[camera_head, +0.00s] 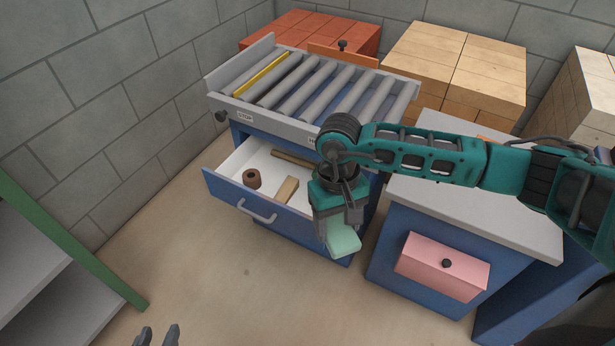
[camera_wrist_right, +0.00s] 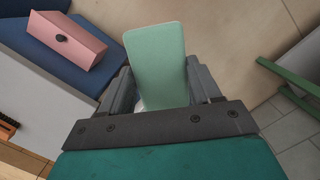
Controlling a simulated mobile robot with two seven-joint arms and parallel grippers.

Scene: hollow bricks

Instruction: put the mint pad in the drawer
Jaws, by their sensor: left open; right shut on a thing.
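The mint pad (camera_head: 342,238) is held in my right gripper (camera_head: 338,222), which is shut on it. The pad also shows between the fingers in the right wrist view (camera_wrist_right: 158,62). The drawer is pulled out, with a white inside and a grey handle. In it lie a brown ring-shaped piece (camera_head: 252,179), a light wooden block (camera_head: 287,189) and a brown bar, partly hidden by my arm. My left gripper (camera_head: 158,337) is open and empty at the bottom edge, over the floor.
A roller conveyor (camera_head: 318,88) tops the cabinet. To the right stands a blue unit with a grey top (camera_head: 475,195) and a pink drawer front (camera_head: 443,267). Brick stacks (camera_head: 450,65) stand behind. A green-edged shelf (camera_head: 75,245) is at left. The floor before the drawer is clear.

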